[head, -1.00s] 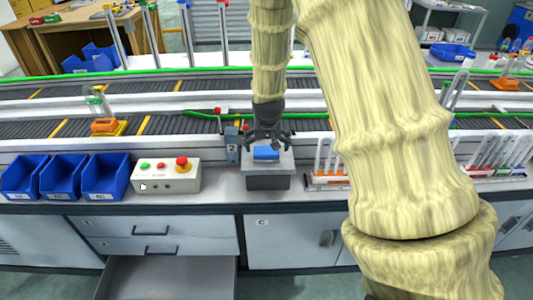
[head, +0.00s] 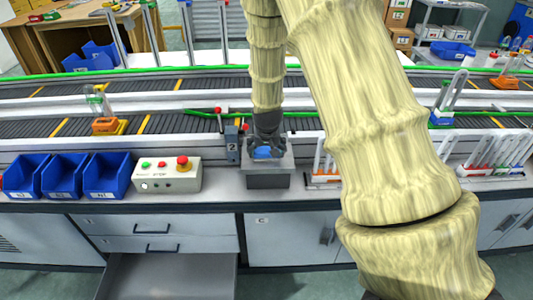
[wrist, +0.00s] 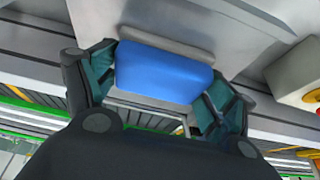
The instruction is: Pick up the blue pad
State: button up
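The blue pad (head: 263,152) is at the top of a small grey block (head: 268,181) on the bench. It also shows large in the wrist view (wrist: 163,72). My gripper (head: 267,156) points down over the block. In the wrist view its teal-lined fingers are against the left and right ends of the pad, closed in on it. The pad looks level with the block's top. Whether there is a gap under it cannot be seen.
A control box (head: 167,175) with coloured buttons and blue bins (head: 107,177) stand left of the block. A grey post marked 2 (head: 232,145) is close at its left. Racks (head: 325,170) stand to the right. A conveyor (head: 190,125) runs behind.

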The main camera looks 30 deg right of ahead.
jog(key=shift+r, duration=0.15)
jog(key=shift+c, duration=0.4)
notch_tip(320, 180, up, 2)
jog(key=shift+b, duration=0.5)
jog(key=s+a+r+b, duration=0.1)
jog(key=s+a, duration=0.3)
jog(key=s, duration=0.3)
jog(key=s+a+r+b, duration=0.1)
jog(key=s+a+b, duration=0.1)
jog(key=s, duration=0.5)
jog(key=shift+a+r, duration=0.35)
jog(key=shift+a, duration=0.5)
